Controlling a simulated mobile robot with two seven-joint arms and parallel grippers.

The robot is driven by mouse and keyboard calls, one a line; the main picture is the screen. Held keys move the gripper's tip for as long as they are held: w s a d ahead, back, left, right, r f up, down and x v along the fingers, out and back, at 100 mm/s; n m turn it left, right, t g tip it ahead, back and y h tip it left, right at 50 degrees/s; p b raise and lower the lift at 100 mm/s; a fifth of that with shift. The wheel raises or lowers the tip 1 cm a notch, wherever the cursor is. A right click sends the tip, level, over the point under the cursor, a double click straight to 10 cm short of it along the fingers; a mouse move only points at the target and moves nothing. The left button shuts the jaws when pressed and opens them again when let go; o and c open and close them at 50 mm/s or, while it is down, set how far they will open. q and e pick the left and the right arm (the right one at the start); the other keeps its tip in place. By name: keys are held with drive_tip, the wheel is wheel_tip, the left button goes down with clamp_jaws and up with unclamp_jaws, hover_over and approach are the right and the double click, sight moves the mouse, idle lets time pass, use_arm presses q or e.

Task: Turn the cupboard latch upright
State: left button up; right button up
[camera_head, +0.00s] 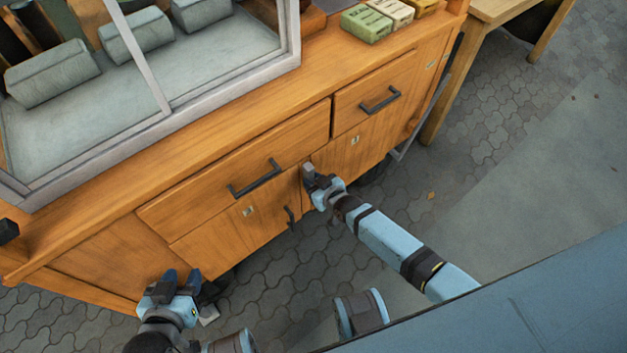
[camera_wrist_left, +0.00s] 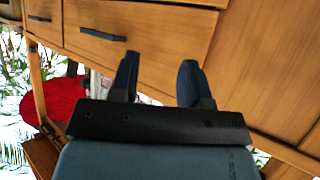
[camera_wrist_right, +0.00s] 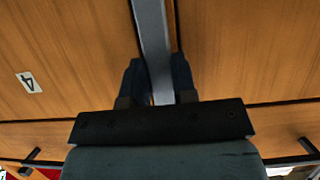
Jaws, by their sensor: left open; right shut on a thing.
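The cupboard latch is a flat grey bar (camera_wrist_right: 152,35), seen close in the right wrist view. It lies over the wooden front, nearly in line with the dark gap between two panels. Its grey end (camera_head: 307,169) shows in the head view beside my right gripper (camera_head: 316,181). My left gripper (camera_head: 181,276) is open and empty, low in front of the cupboard's left part. Its two spread fingers (camera_wrist_left: 158,70) also show in the left wrist view.
The wooden cupboard has dark drawer handles (camera_head: 257,178) (camera_head: 380,99) and a small door handle (camera_head: 290,217) left of my right gripper. A glass case (camera_head: 165,115) and several wrapped blocks (camera_head: 367,24) stand on top. A wooden table (camera_head: 497,10) is at upper right. Paved floor is open at right.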

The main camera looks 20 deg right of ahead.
drive_tip(key=o, duration=0.9)
use_arm(q)
drive_tip(key=shift+r, duration=0.1)
use_arm(e)
drive_tip(key=shift+s+r, duration=0.15)
drive_tip(key=shift+s, duration=0.1)
use_arm(q)
drive_tip(key=shift+s+a+r+g+p, duration=0.2)
drive_tip(key=shift+r+g+p, duration=0.1)
drive_tip(key=shift+p, duration=1.35)
use_arm(e)
drive_tip(key=shift+v, duration=6.65)
use_arm(q)
drive_tip(key=shift+w, duration=0.1)
